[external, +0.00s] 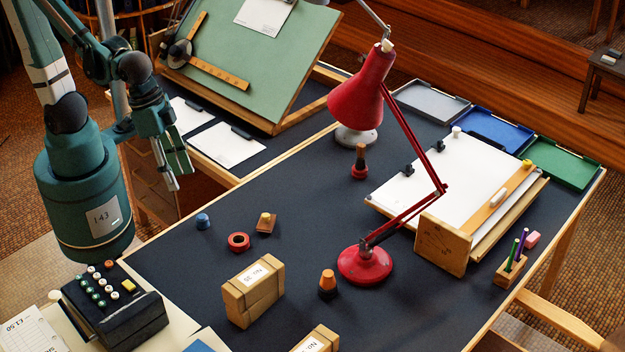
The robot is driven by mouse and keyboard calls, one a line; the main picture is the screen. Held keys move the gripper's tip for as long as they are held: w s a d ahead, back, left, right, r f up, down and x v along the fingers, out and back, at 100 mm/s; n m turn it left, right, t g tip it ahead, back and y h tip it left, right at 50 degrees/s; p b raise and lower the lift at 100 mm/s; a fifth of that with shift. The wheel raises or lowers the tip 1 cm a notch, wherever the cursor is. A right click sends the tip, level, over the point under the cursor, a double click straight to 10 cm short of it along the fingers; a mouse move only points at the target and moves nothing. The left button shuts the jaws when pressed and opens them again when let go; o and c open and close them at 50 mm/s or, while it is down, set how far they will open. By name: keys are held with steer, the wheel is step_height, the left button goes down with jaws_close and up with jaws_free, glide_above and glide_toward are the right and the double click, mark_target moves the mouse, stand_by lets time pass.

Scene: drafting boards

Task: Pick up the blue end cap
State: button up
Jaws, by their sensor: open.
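A small blue end cap (203,221) stands on the dark desk top, left of a red ring. My gripper (172,180) hangs above the left edge of the desk, up and to the left of the blue cap in the picture. Its fingers are apart and nothing shows between them. The gripper and the cap do not touch. The whole cap is in view and nothing covers it.
A red ring (238,242) and a small wooden piece (266,223) stand right of the cap. Wooden blocks (253,291) and a keypad box (115,305) are nearer the front. A red lamp (365,265) stands mid-desk. The desk behind the cap is clear.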

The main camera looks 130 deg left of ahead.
mark_target(203, 216)
steer(key=s+a+f+n+g+b, duration=0.1)
steer(key=a+f+n, duration=0.1)
steer(key=f, duration=0.3)
steer(key=s+a+f+n+g+b, duration=0.1)
steer(key=a+f+n, duration=0.1)
steer(key=f, duration=0.3)
steer(key=s+a+f+n+g+b, duration=0.1)
steer(key=a+f+n, duration=0.1)
steer(key=a+f, duration=0.2)
steer(key=shift+s+a+f+n+h, duration=0.2)
steer(key=shift+a+f+n+h, duration=0.1)
steer(key=shift+f+h, duration=0.15)
steer(key=shift+s+a+f, duration=0.1)
steer(key=shift+s+f, duration=0.05)
steer(key=shift+f, duration=0.1)
steer(key=shift+f, duration=0.1)
steer(key=shift+f+b, duration=0.6)
steer(key=shift+f, duration=0.6)
steer(key=shift+f+b, duration=1.1)
steer(key=shift+f, duration=1.5)
steer(key=shift+c, duration=0.3)
steer(key=c, duration=0.9)
